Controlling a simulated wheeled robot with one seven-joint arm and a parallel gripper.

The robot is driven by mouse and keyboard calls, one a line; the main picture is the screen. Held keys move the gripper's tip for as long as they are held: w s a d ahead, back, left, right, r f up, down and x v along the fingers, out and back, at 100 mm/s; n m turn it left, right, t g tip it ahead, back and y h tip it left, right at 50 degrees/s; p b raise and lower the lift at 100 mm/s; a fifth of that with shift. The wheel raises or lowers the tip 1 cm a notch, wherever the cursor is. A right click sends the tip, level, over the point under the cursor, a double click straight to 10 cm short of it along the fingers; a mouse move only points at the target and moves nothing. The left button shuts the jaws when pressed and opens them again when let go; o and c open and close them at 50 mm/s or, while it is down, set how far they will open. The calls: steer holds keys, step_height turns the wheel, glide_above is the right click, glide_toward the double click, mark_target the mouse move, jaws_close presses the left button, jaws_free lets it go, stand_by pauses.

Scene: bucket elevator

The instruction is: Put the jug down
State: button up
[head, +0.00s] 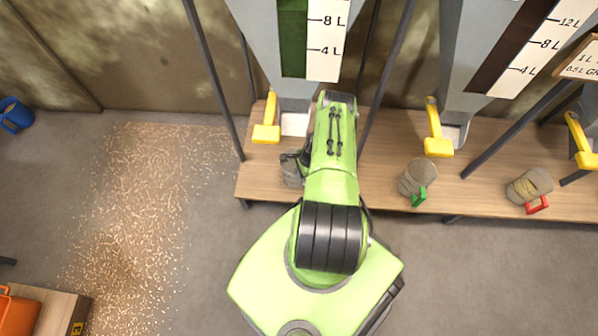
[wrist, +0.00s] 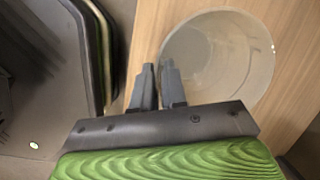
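A pale, grey-white round jug (wrist: 217,60) shows from above in the wrist view, with its open mouth towards me and no grain visible inside. My gripper (wrist: 160,68) is at the left edge of its rim, its two dark fingers close together with a narrow gap. No handle shows; the fingers may hide it, so I cannot tell whether they grip it. In the head view the jug (head: 292,175) is mostly hidden beside my arm, over the front left part of the wooden bench (head: 385,150). I cannot tell whether it touches the bench.
Hoppers with yellow levers (head: 266,133) stand behind. Grain (head: 130,220) is spilled on the floor at left. A blue jug (head: 14,115) is far left.

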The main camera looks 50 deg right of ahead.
steer(key=o, duration=0.3)
steer(key=p+v, duration=0.3)
steer(key=v, duration=0.5)
steer(key=shift+a+f, duration=0.1)
